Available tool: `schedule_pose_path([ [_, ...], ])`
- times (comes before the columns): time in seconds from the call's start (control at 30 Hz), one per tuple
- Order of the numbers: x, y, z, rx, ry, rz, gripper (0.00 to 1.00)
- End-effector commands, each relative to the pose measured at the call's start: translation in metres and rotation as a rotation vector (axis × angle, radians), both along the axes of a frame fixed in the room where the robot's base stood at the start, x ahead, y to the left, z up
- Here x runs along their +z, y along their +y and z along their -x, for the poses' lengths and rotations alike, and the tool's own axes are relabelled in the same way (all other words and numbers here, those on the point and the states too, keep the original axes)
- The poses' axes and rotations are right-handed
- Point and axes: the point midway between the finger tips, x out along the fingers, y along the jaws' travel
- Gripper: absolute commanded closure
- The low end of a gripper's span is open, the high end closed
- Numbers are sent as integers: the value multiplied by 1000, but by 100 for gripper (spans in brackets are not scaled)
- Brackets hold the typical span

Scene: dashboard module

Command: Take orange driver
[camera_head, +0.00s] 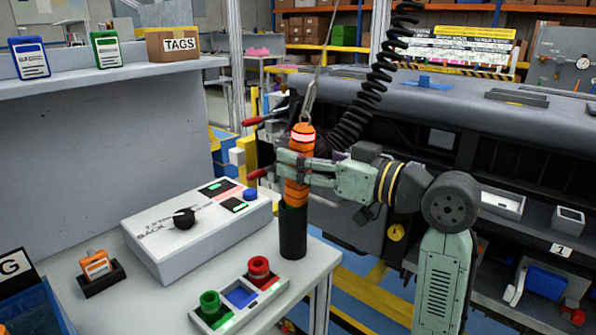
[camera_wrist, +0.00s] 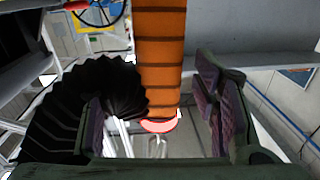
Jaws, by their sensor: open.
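The orange driver (camera_head: 297,190) stands upright, its lower end in a black cylindrical holder (camera_head: 293,235) at the table's right edge. Its top has a pale, red-edged band, and a metal hook and black coiled cord (camera_head: 372,85) rise above it. My gripper (camera_head: 283,168) is open at the driver's upper part, with fingers reaching past it. In the wrist view the ribbed orange driver (camera_wrist: 159,60) runs down between the two open fingers (camera_wrist: 155,120), with a visible gap to the right finger. Contact with the left finger cannot be told.
A white control box (camera_head: 185,235) with a black knob stands left of the holder. A tray with a green and a red button (camera_head: 258,268) lies in front. A small orange item (camera_head: 97,264) sits in a black stand. The dark dashboard module (camera_head: 480,125) lies behind my arm.

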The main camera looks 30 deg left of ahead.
Motion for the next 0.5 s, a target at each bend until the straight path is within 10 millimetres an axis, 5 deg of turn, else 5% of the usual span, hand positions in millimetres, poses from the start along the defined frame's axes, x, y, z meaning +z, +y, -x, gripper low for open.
schedule_pose_path([
  [0.37,-1,13,-1,-1,1,-1,45],
  [0.5,-1,13,-1,-1,1,-1,55],
])
